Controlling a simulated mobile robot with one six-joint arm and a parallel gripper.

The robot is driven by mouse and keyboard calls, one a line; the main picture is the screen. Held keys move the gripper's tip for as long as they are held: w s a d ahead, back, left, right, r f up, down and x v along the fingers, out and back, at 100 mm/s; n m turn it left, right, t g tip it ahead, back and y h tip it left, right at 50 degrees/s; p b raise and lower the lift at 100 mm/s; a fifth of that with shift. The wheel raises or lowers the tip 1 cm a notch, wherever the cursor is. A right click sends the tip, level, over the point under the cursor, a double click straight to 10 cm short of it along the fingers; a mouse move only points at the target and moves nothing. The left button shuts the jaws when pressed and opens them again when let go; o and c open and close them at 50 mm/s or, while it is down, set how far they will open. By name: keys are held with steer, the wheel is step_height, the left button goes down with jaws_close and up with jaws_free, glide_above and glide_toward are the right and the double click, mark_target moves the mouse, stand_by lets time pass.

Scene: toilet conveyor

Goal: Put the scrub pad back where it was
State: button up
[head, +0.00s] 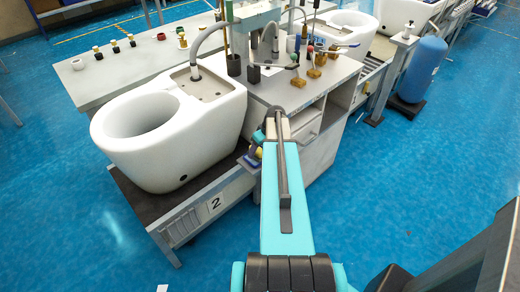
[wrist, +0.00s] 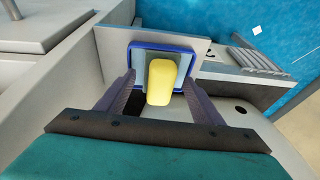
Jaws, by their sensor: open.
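The yellow scrub pad (wrist: 161,82) sits on a small blue-rimmed holder (wrist: 136,66) in the wrist view. My gripper (wrist: 159,80) is open, with one dark finger on each side of the pad. Gaps show between the fingers and the pad, and nothing is gripped. Whether the pad rests fully on the holder is hard to tell. In the head view, a small patch of yellow, probably the pad (head: 259,153), shows beside my arm at the bench corner. My arm hides most of the gripper there.
A white toilet (head: 140,135) stands on a conveyor marked 2 (head: 192,219) at the left. A grey bench (head: 278,90) with several tools and fittings is behind the holder. A blue tank (head: 420,70) stands at the right. The blue floor (head: 400,170) at right is clear.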

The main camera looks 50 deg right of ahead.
steer(key=b+v, duration=0.2)
steer(key=v, duration=1)
steer(key=shift+r+b, duration=0.2)
steer(key=shift+b, duration=0.1)
stand_by(0.7)
steer(key=s+a+f+g+y, duration=0.1)
steer(key=a+f+g, duration=0.1)
steer(key=a+f, duration=1.1)
steer(key=a+f+g+y, duration=0.1)
steer(key=a+f+g, duration=0.2)
steer(key=a+f, duration=1)
steer(key=s+a+f+g+h, duration=0.1)
steer(key=s+a+f, duration=0.3)
steer(key=s+a, duration=0.6)
steer(key=s+a+f+n+g+h, duration=0.1)
steer(key=s+a+f+g, duration=0.2)
steer(key=s+a, duration=0.7)
steer(key=shift+a+f+h, duration=0.3)
steer(key=shift+a+f, duration=0.1)
steer(key=shift+a, duration=0.15)
